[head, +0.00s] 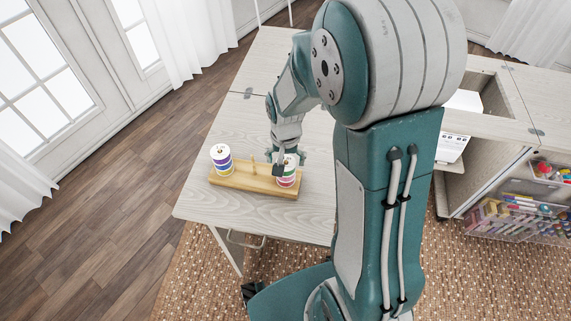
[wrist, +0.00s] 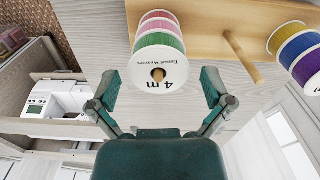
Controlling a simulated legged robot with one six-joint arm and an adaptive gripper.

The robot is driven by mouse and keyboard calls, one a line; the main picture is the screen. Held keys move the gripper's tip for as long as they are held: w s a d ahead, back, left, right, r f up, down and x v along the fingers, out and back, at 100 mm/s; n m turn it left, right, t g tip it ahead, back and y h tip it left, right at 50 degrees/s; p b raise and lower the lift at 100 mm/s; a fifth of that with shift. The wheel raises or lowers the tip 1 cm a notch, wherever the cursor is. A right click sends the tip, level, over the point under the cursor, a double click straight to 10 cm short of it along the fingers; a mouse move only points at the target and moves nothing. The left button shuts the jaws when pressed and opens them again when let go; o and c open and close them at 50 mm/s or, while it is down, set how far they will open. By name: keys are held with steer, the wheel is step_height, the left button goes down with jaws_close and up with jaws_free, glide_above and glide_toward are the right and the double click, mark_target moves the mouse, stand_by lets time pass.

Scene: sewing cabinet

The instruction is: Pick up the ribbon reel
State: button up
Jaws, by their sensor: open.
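A ribbon reel (head: 287,176) with pink and green bands stands near the right end of a wooden stand on the table. In the wrist view the same reel (wrist: 160,52) shows its white "4 m" end face with a peg in its hole. My gripper (wrist: 160,98) is open, with its two fingers to either side of and just short of that reel, apart from it. In the head view my gripper (head: 287,164) is at the reel and partly hides it.
The wooden stand (head: 236,182) has a bare peg (head: 252,162) between the reels. A white sewing machine (wrist: 58,98) stands to the left in the wrist view. The table (head: 205,205) is clear around the stand. Clear bins (head: 500,222) hang at the right.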

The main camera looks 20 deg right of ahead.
steer(key=shift+f, duration=0.65)
steer(key=c, duration=0.9)
steer(key=shift+o, duration=0.2)
steer(key=shift+r, duration=0.1)
steer(key=shift+r, duration=0.25)
step_height(320, 180, up, 2)
steer(key=shift+r, duration=0.1)
steer(key=s+r, duration=1)
steer(key=s, duration=0.4)
steer(key=shift+r, duration=0.1)
